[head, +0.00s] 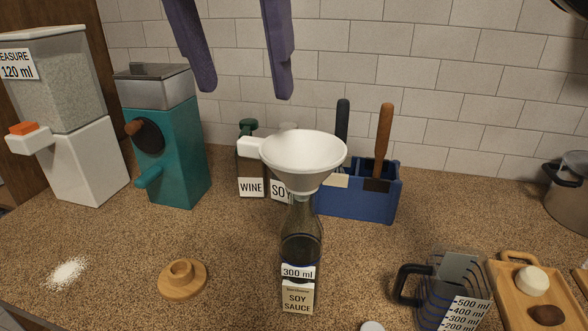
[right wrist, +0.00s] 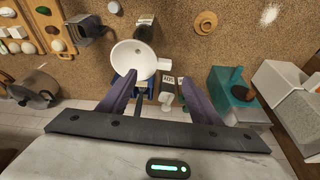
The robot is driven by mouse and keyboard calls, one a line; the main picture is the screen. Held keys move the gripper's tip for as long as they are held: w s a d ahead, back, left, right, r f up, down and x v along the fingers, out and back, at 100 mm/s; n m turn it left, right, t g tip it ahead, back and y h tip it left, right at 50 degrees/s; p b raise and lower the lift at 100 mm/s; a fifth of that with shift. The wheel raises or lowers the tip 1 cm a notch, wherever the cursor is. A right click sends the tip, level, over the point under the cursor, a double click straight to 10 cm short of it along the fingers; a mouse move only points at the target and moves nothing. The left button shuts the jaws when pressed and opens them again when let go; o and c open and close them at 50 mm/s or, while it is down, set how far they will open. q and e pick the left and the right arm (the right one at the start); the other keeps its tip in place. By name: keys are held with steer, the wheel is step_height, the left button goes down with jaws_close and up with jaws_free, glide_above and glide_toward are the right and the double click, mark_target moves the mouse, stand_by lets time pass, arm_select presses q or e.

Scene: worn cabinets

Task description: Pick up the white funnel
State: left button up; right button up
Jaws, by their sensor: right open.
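The white funnel (head: 303,155) is a wide cone with a square tab on its left. It sits upright in the mouth of a dark glass bottle (head: 301,245) labelled "300 ml" and "SOY SAUCE"; its spout is hidden or hard to make out. The funnel also shows in the right wrist view (right wrist: 128,58), between and beyond the fingers, nearer the left one. My right gripper (head: 245,93) has two purple fingers spread wide with nothing between them. In the head view it hangs above and left of the funnel, apart from it. My left gripper is not in view.
Behind the funnel stand wine and soy bottles (head: 250,170) and a blue utensil box (head: 357,203). A teal grinder (head: 180,150) and white dispenser (head: 85,160) stand left. A measuring jug (head: 452,295) and wooden tray (head: 518,312) are front right. A wooden holder (head: 182,280) lies front left.

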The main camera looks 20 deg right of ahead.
mark_target(256, 140)
steer(key=b+x, duration=0.1)
steer(key=x, duration=0.7)
steer(key=shift+w, duration=0.1)
steer(key=c, duration=1.1)
